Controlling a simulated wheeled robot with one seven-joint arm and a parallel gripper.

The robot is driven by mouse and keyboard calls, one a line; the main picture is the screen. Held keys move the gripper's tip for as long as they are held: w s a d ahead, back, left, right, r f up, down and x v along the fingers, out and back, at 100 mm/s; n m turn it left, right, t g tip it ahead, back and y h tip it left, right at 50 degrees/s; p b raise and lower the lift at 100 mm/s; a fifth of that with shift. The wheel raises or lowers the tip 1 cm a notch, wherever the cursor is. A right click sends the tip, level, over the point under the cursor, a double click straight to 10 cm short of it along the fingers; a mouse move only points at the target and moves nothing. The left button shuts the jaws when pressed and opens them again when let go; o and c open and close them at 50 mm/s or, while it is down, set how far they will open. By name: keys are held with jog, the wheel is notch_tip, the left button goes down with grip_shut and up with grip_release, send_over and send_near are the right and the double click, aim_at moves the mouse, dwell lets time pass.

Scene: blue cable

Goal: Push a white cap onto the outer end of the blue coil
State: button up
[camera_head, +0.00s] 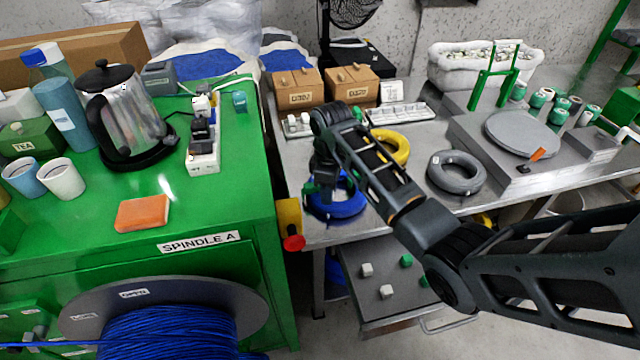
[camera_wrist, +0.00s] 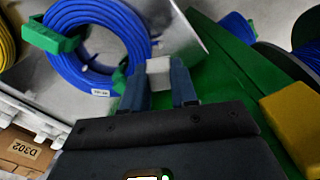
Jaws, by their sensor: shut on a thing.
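The blue coil (camera_head: 340,208) lies on the grey metal table near its front left edge, and it fills the upper left of the wrist view (camera_wrist: 72,75). A green clip (camera_wrist: 46,38) sits on the coil. My gripper (camera_wrist: 158,76) is shut on a white cap (camera_wrist: 158,72), held between its two fingertips just beside the coil's rim. A second green piece (camera_wrist: 119,80) is at the rim close to the left finger. In the head view my gripper (camera_head: 326,190) is over the coil and hides part of it. I cannot tell whether the cap touches the outer end.
A yellow coil (camera_head: 392,148) and a grey coil (camera_head: 456,172) lie to the right. Loose white and green caps (camera_head: 386,291) lie in the open drawer below. The green cabinet (camera_head: 255,190) with a red knob (camera_head: 293,243) stands close on the left. Cardboard boxes (camera_head: 297,88) stand behind.

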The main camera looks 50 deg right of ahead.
aim_at(329, 215)
jog(key=shift+f+b, duration=2)
jog(key=shift+b, duration=0.2)
jog(key=shift+f, duration=0.6)
jog(key=shift+s+f+p, duration=0.1)
jog(key=shift+f+p, duration=0.05)
jog(key=shift+p, duration=0.35)
jog(key=shift+f+p, duration=0.35)
jog(key=shift+f, duration=0.15)
jog(key=shift+r+p, duration=0.6)
jog(key=shift+p, duration=0.4)
jog(key=shift+f+p, duration=0.3)
jog(key=shift+f, duration=0.3)
dwell(1.8)
jog(key=shift+r, duration=0.1)
jog(key=shift+r+p, duration=0.3)
jog(key=shift+r, duration=0.05)
jog(key=shift+r, duration=0.15)
